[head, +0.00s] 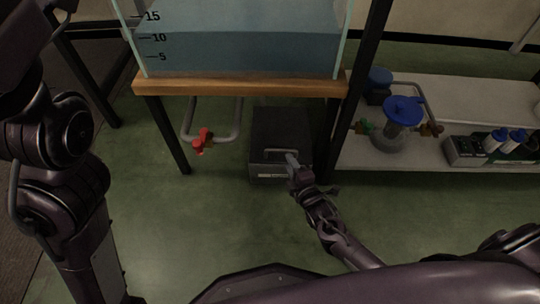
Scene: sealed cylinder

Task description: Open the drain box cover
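The drain box (282,130) is a dark box on the green floor, under the wooden shelf that bears the water tank. Its cover (281,145) looks closed, with a light metal handle (274,152) near the front edge. A small pale label (272,176) is on its front face. My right gripper (293,160) is at the right end of the handle, at the front edge of the box. Its fingers are small and dark, so I cannot tell whether they are around the handle or shut. My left arm stands at the left edge; its gripper is not in view.
A glass tank (240,45) part full of water stands on the wooden shelf (240,87). A pipe with a red valve (202,140) hangs left of the box. A white low shelf (460,110) at right holds a blue-lidded vessel (400,118) and bottles. Green floor (190,220) in front is clear.

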